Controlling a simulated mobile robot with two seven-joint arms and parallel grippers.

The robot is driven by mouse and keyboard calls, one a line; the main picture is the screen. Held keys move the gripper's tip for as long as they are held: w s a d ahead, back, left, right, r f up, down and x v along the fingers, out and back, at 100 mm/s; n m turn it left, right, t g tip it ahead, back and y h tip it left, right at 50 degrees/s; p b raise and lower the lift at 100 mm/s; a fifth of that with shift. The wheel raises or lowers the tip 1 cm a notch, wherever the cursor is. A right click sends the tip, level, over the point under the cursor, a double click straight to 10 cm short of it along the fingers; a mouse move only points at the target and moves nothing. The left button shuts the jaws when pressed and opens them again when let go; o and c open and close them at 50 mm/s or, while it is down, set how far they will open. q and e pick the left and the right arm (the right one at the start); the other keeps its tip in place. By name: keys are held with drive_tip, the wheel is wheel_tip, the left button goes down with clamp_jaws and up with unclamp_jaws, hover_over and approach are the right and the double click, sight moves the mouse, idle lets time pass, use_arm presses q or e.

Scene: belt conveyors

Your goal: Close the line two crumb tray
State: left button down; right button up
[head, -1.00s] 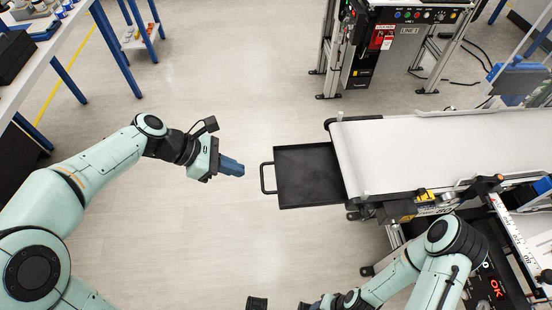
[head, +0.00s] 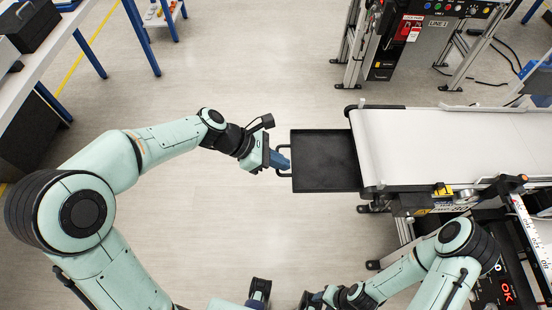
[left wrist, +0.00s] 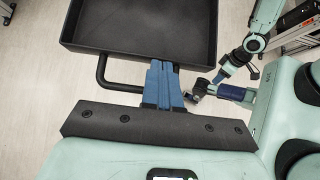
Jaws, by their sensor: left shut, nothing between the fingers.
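The black crumb tray (head: 325,162) sticks out from under the left end of the white belt conveyor (head: 440,145), with its bar handle facing left. My left gripper (head: 284,160) is shut and empty at the handle. In the left wrist view its blue fingers (left wrist: 161,83) overlap the tray's handle (left wrist: 104,76) near the front wall of the tray (left wrist: 140,50). I cannot tell whether they touch it. My right arm (head: 420,265) is bent at the lower right of the head view; its fingers do not show clearly enough to judge.
A LINE 1 control stand (head: 400,40) stands beyond the conveyor. A workbench (head: 50,45) with blue legs is at the upper left. A reject or check unit with a red display (head: 507,291) sits at the lower right. The floor left of the tray is clear.

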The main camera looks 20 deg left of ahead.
use_arm(q)
drive_tip(key=p, duration=0.4)
approach(346, 169)
drive_tip(key=x, duration=0.4)
drive_tip(key=shift+w+f, duration=0.1)
drive_tip(key=shift+f, duration=0.15)
drive_tip(key=shift+d+f, duration=0.1)
drive_tip(key=shift+d, duration=0.2)
use_arm(e)
drive_tip(key=w+r, duration=0.1)
drive_tip(key=r, duration=0.2)
drive_tip(key=w+r, duration=0.1)
drive_tip(key=r, duration=0.1)
drive_tip(key=shift+w, duration=0.3)
